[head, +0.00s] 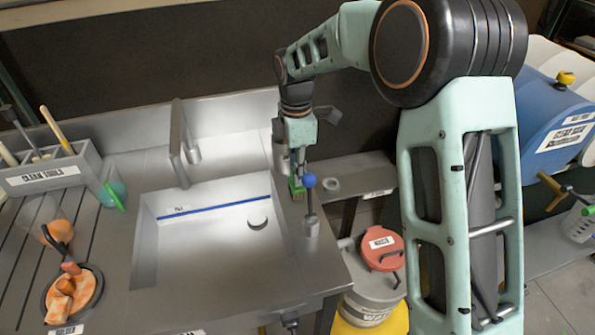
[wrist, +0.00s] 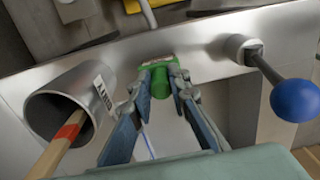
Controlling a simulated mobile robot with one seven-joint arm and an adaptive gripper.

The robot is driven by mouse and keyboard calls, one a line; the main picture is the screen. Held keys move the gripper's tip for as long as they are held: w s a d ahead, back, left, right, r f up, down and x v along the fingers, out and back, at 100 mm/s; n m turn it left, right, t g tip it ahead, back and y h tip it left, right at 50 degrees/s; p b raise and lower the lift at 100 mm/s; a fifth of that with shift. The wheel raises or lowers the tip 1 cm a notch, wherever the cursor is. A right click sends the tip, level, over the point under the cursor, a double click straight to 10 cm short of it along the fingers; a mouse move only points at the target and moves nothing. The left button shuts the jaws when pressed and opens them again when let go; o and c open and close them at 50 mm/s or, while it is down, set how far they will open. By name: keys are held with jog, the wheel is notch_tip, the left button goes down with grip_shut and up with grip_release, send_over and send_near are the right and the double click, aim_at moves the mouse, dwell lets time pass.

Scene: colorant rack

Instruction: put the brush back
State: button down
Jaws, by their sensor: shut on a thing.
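My gripper (head: 297,172) is over the back right corner of the sink, pointing down. Its fingers (wrist: 158,95) are shut on a small green item (wrist: 160,78), which also shows below the fingers in the head view (head: 297,188). A grey metal cup (wrist: 75,98) with a partly readable label lies left of the fingers in the wrist view. A wooden handle with a red band (wrist: 62,142) reaches to its mouth; its other end is hidden.
A lever with a blue ball (head: 309,181) stands close right of my gripper. The sink basin (head: 205,245) is empty. A clean tools box (head: 50,174) with several tools is at left. A red-lidded waste bin (head: 381,250) stands right of the sink.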

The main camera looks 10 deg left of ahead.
jog(key=c, duration=1.8)
grip_release()
jog(key=shift+f, duration=0.1)
notch_tip(320, 180, up, 12)
jog(key=shift+w+a+r+p, duration=0.1)
jog(key=shift+r+p, duration=0.1)
jog(key=shift+p, duration=0.1)
